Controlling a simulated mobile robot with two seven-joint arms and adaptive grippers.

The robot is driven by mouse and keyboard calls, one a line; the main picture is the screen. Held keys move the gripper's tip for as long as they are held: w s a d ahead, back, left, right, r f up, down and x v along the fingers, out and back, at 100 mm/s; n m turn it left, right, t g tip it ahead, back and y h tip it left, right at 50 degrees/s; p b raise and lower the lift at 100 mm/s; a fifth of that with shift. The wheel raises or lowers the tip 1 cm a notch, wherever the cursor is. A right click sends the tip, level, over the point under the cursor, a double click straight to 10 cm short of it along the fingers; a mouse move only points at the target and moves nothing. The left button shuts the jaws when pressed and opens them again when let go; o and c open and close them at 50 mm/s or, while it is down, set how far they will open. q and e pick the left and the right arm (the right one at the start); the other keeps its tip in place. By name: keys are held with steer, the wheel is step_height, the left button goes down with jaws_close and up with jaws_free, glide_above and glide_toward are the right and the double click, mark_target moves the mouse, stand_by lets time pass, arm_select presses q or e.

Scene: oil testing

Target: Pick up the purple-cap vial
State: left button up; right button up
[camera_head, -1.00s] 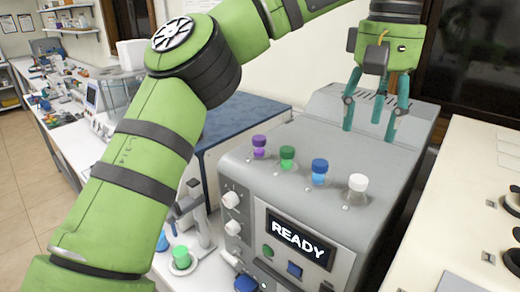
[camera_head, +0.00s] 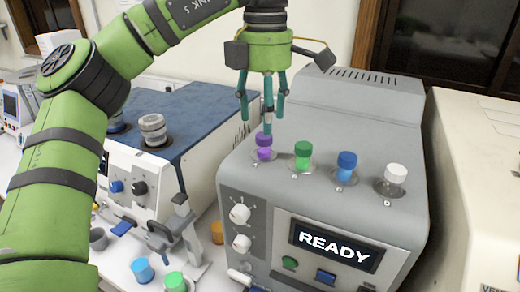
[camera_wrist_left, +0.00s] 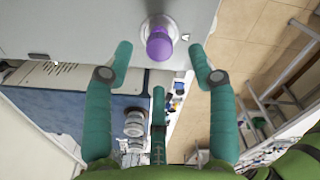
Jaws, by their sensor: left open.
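The purple-cap vial (camera_head: 264,147) stands upright in the leftmost socket on top of the grey machine (camera_head: 330,120). It also shows in the left wrist view (camera_wrist_left: 158,42), at the top, beyond the fingertips. My left gripper (camera_head: 262,112) is open and empty, pointing down. In the head view its fingers appear just above and behind the purple cap. In the wrist view its fingers (camera_wrist_left: 160,85) are spread, with the vial lined up between the two outer ones but apart from them. My right gripper is not in view.
Green-cap (camera_head: 302,155), blue-cap (camera_head: 346,167) and white-cap (camera_head: 391,180) vials stand in a row to the right of the purple one. A blue-topped device (camera_head: 180,105) stands to the left. Coloured cups (camera_head: 142,270) sit on the bench at lower left.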

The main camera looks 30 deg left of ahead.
mark_target(264, 137)
arm_select(q)
steer(key=shift+f, duration=0.55)
step_height(264, 137, down, 3)
steer(key=shift+f, duration=0.65)
jaws_close()
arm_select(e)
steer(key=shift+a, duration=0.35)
